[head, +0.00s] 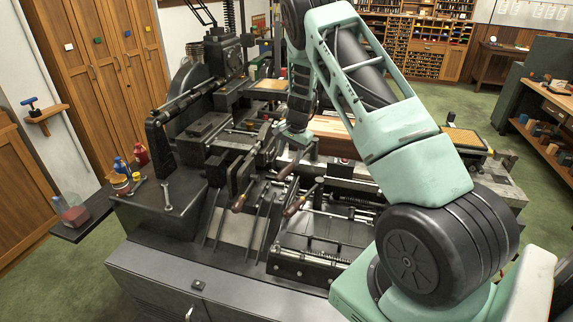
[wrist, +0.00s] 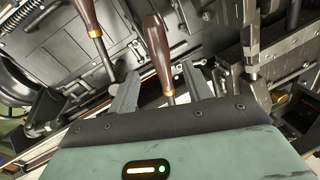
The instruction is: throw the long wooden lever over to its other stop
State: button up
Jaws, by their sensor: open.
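In the wrist view a dark-brown wooden lever handle (wrist: 158,48) with a brass collar lies between the fingers of my gripper (wrist: 163,80). The fingers stand apart, with a gap showing on both sides of it. A second wooden handle (wrist: 86,14) is to its left, outside the fingers. In the head view my gripper (head: 296,140) is over the middle of the machine, partly hidden by my arm. Wooden handles show below it, at the middle (head: 285,172), the left (head: 238,203) and the right (head: 293,206). I cannot tell for certain which one is between the fingers.
The dark type-casting machine (head: 240,262) fills the centre with rods and levers close together. A side shelf (head: 85,222) juts out at left. Green floor (head: 35,277) is open at the lower left.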

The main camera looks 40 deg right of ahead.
aim_at(286, 168)
jog(key=shift+w+a+f+p, duration=0.1)
jog(key=shift+w+f+p, duration=0.15)
jog(key=shift+f, duration=0.8)
jog(key=shift+w+a+f+p, duration=0.15)
jog(key=shift+f+p, duration=0.15)
jog(key=shift+f, duration=0.7)
jog(key=shift+w+d+f+p, duration=0.1)
jog(key=shift+w+f+p, duration=0.15)
jog(key=shift+f, duration=0.8)
